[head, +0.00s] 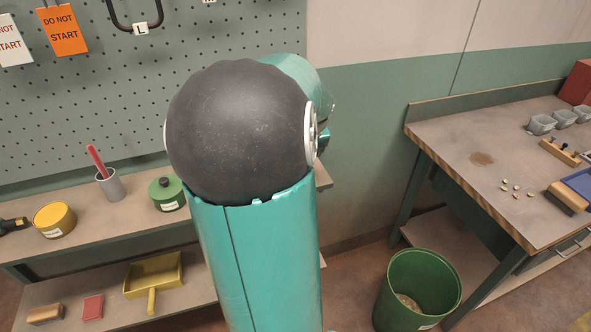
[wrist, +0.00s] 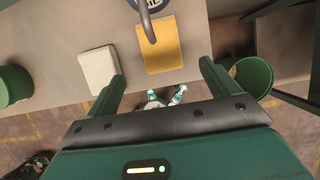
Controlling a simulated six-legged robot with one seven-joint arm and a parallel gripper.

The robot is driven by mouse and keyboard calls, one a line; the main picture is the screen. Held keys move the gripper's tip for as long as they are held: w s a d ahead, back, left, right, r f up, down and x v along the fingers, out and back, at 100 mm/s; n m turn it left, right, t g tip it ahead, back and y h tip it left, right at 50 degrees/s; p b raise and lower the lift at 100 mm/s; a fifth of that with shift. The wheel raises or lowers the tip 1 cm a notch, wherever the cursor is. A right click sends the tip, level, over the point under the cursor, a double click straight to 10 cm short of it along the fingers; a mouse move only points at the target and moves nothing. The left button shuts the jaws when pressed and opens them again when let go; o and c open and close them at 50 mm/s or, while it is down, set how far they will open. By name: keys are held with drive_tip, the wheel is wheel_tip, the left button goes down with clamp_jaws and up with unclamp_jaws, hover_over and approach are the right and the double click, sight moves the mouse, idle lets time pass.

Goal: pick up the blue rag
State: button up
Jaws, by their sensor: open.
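I cannot make out the blue rag for certain in either view. A flat blue item (head: 579,183) lies on the right bench, cut off by the right edge of the head view; I cannot tell whether it is a tray or cloth. In the wrist view my gripper (wrist: 162,72) is open, its two dark green fingers wide apart with nothing held between them. Beyond the fingertips are a yellow item (wrist: 165,52) with a curved grey handle and a pale block (wrist: 99,69) on a surface. In the head view my arm hides the gripper.
The right bench (head: 470,135) carries a brown-and-tan brush (head: 567,198), small grey bins (head: 541,124) and scattered nuts. A green bin (head: 418,285) stands on the floor beside it. The left shelf holds a green tin (head: 166,195), a yellow tin (head: 54,220) and a grey cup (head: 110,186); a yellow dustpan (head: 153,274) lies below.

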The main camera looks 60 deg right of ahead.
drive_tip(key=x, duration=0.8)
drive_tip(key=shift+s, duration=0.15)
drive_tip(key=shift+r, duration=0.1)
drive_tip(key=c, duration=1.2)
drive_tip(key=shift+o, duration=0.2)
drive_tip(key=shift+s+a+r, duration=0.1)
drive_tip(key=shift+a+r, duration=0.05)
drive_tip(key=shift+r, duration=0.45)
drive_tip(key=r, duration=0.6)
drive_tip(key=shift+s+a, duration=0.25)
drive_tip(key=s+a, duration=1.3)
drive_tip(key=shift+s+f, duration=0.15)
drive_tip(key=shift+s, duration=0.05)
drive_tip(key=shift+a, duration=0.15)
